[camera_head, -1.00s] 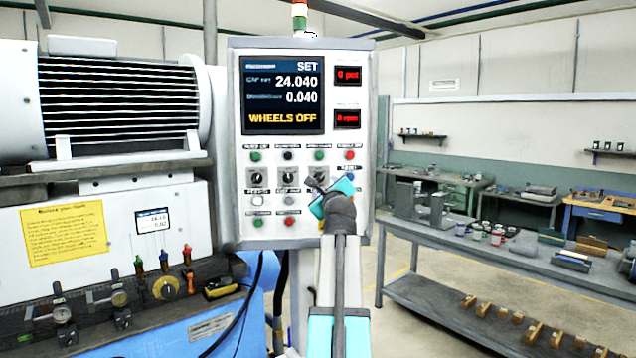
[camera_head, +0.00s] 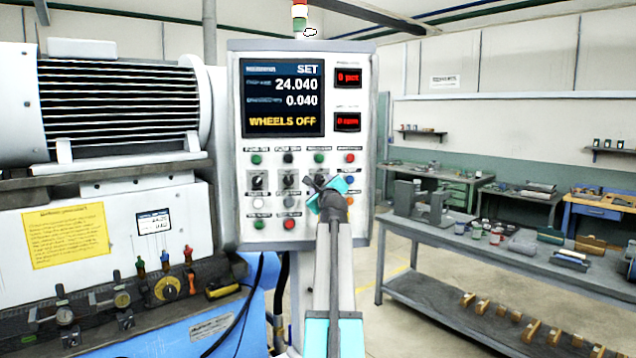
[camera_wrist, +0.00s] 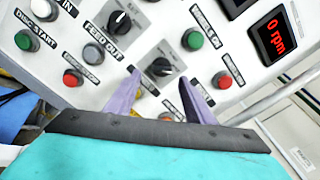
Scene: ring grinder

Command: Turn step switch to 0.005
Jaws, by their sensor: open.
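Three black rotary switches sit in a row on the control panel (camera_head: 230,150). In the wrist view, my gripper (camera_wrist: 161,76) is open, with one purple finger on each side of a black rotary switch (camera_wrist: 160,68). I cannot tell whether the fingers touch it. This switch appears to be the right one of the row; its label and scale are mostly hidden, so its setting is unreadable. In the head view, my gripper (camera_head: 320,188) covers most of the right switch.
Green button (camera_wrist: 192,39) and red button (camera_wrist: 222,79) lie close to the right finger. The display (camera_head: 283,97) reads SET, 24.040, 0.040 and WHEELS OFF. A grey workbench (camera_head: 470,245) stands to the right. Room in front of the panel's right side is taken by my arm.

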